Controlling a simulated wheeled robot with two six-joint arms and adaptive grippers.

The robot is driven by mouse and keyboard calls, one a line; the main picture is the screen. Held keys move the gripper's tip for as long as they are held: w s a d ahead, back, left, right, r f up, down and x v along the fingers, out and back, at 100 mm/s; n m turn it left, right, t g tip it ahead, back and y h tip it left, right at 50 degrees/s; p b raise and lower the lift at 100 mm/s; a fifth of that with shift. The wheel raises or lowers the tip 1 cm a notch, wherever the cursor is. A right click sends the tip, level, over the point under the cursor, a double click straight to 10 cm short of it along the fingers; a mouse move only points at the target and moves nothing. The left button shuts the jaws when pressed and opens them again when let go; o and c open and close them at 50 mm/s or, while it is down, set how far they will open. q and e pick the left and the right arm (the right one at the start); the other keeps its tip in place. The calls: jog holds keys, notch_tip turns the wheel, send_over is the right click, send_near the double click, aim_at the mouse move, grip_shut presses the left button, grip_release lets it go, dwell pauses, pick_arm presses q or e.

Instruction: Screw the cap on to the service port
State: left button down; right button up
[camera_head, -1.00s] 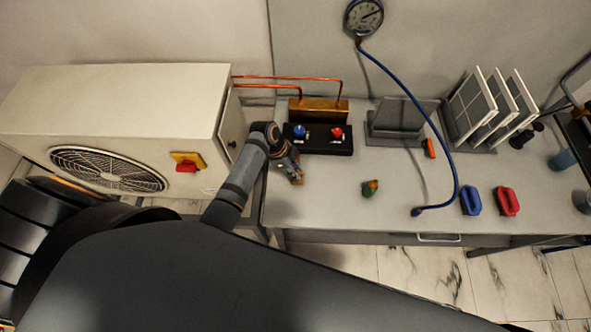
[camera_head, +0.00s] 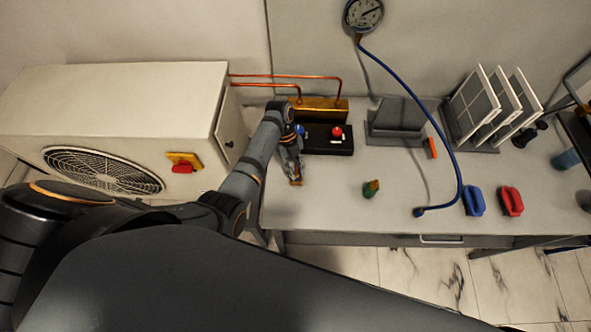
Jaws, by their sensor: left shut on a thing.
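My left gripper (camera_head: 296,181) points down over the left part of the bench, in front of the black valve block (camera_head: 330,148). It is shut on a small brass-coloured piece at its tips, which looks like the cap; the fingers hide much of it. The black block carries a red knob (camera_head: 337,132) and a blue knob (camera_head: 301,130), the blue one partly covered by my left wrist. A brass block (camera_head: 325,110) with copper pipes stands behind. I cannot make out the service port; my arm covers the left end of the valve block. My right gripper is not in view.
A small green-and-orange object (camera_head: 371,189) stands mid-bench. A blue hose (camera_head: 440,130) runs from the gauge (camera_head: 364,14) to the bench. Blue (camera_head: 474,201) and red (camera_head: 511,201) handled objects sit at the right. A fan unit (camera_head: 120,120) stands left. The bench front is mostly clear.

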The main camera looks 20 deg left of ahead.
pick_arm(q)
jog(key=shift+s+f, duration=0.3)
jog(key=shift+s, duration=0.15)
jog(key=shift+m+g, duration=0.4)
jog(key=shift+m, duration=0.3)
jog(key=m+y, duration=0.1)
jog(key=m, duration=0.2)
jog(key=shift+m+g+y, duration=0.3)
jog(key=shift+m+y, duration=0.1)
jog(key=c, duration=1.6)
grip_release()
jog(key=shift+o, duration=0.8)
jog(key=shift+a+r, duration=0.15)
jog(key=shift+r, duration=0.05)
jog(key=shift+w, duration=0.15)
jog(key=shift+r, duration=0.1)
